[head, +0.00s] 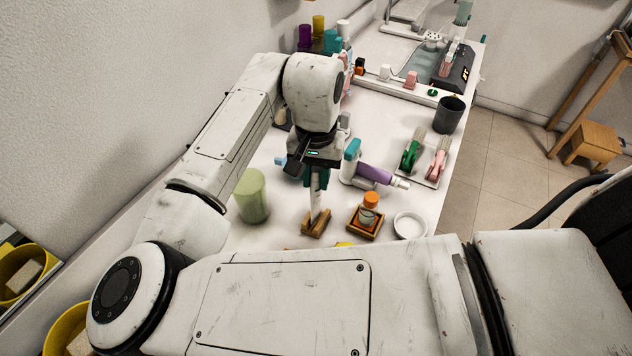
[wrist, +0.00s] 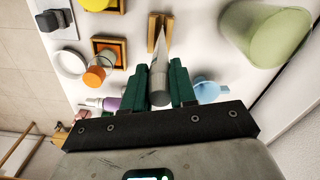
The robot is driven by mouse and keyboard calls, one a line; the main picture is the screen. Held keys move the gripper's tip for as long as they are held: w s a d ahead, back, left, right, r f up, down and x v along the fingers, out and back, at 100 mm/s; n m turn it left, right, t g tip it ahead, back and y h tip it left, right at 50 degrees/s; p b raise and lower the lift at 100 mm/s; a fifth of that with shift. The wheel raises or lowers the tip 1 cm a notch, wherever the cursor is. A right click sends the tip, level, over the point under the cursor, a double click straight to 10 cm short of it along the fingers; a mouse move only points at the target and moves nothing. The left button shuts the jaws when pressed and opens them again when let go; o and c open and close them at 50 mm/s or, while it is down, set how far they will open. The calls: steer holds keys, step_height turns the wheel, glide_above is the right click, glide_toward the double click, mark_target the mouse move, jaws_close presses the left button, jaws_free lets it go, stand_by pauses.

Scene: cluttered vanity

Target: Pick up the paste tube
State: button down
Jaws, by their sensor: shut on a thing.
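The paste tube (head: 316,201) is a slim whitish tube, upright, with its lower end at a small wooden holder (head: 306,229). My gripper (head: 316,184) is above the holder, its green fingers on either side of the tube's upper part, shut on it. In the wrist view the tube (wrist: 160,72) lies between both fingers and tapers toward the wooden holder (wrist: 153,32). I cannot tell whether its lower end still sits in the holder's slot.
A pale green cup (head: 252,197) stands left of the holder. An orange-capped jar (head: 370,203) in a wooden tray, a white dish (head: 410,226) and a purple-and-white device (head: 376,174) are to the right. A dark cup (head: 449,115) stands near the right edge.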

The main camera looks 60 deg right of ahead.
steer(key=s+d+r+b, duration=0.1)
steer(key=s+d+r, duration=0.4)
steer(key=s+r, duration=0.6)
steer(key=shift+s+d+r, duration=0.2)
steer(key=shift+s+r, duration=0.15)
steer(key=shift+s, duration=0.65)
